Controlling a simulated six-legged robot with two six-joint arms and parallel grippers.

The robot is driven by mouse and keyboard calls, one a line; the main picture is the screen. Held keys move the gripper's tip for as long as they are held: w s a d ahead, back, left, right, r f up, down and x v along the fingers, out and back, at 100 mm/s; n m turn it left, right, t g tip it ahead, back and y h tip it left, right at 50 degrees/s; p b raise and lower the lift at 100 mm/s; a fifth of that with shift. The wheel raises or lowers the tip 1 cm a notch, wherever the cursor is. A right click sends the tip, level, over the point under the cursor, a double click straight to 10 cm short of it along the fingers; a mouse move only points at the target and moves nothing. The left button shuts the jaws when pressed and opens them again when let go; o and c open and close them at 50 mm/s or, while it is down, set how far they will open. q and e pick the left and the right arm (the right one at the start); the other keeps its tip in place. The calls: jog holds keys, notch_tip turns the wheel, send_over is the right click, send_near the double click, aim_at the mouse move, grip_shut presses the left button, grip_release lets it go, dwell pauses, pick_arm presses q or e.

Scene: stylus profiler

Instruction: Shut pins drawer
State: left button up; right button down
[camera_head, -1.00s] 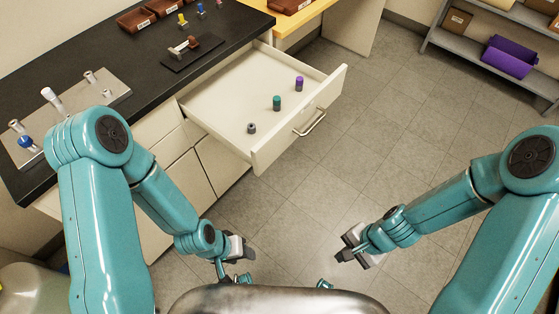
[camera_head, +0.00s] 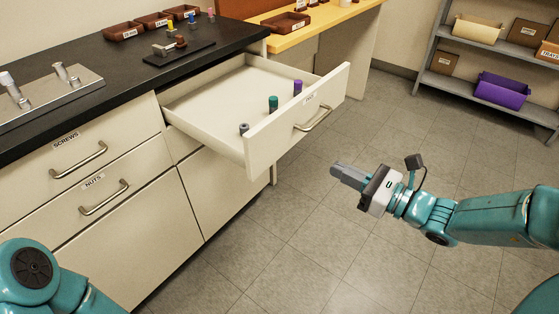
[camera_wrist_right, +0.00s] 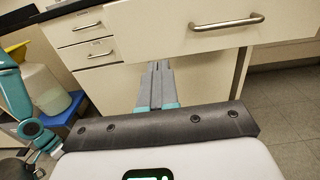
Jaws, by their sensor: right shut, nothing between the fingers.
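The pins drawer (camera_head: 262,150) is pulled well out of the black-topped cabinet. Its front has a bar handle (camera_head: 314,119) and a small label. Inside stand a grey pin (camera_head: 243,129), a green pin (camera_head: 273,104) and a purple pin (camera_head: 297,87). My right gripper (camera_head: 337,170) is shut and empty, in front of and below the drawer front, apart from the handle. In the right wrist view its fingers (camera_wrist_right: 157,68) point toward the cabinet, with the drawer handle (camera_wrist_right: 228,23) above right. My left gripper is out of view; only part of the left arm shows.
Closed drawers labelled screws (camera_head: 80,160) and nuts (camera_head: 104,197) are left of the open drawer. A yellow-topped table (camera_head: 310,26) stands beyond it. A grey shelf (camera_head: 480,102) with a purple bin (camera_head: 502,92) is at far right. The tiled floor is clear.

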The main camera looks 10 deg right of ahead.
aim_at(280, 140)
jog(key=b+x, duration=0.2)
jog(key=x, duration=1.1)
jog(key=shift+w+a+r, duration=0.1)
jog(key=shift+w+a, duration=0.05)
jog(key=shift+w, duration=0.15)
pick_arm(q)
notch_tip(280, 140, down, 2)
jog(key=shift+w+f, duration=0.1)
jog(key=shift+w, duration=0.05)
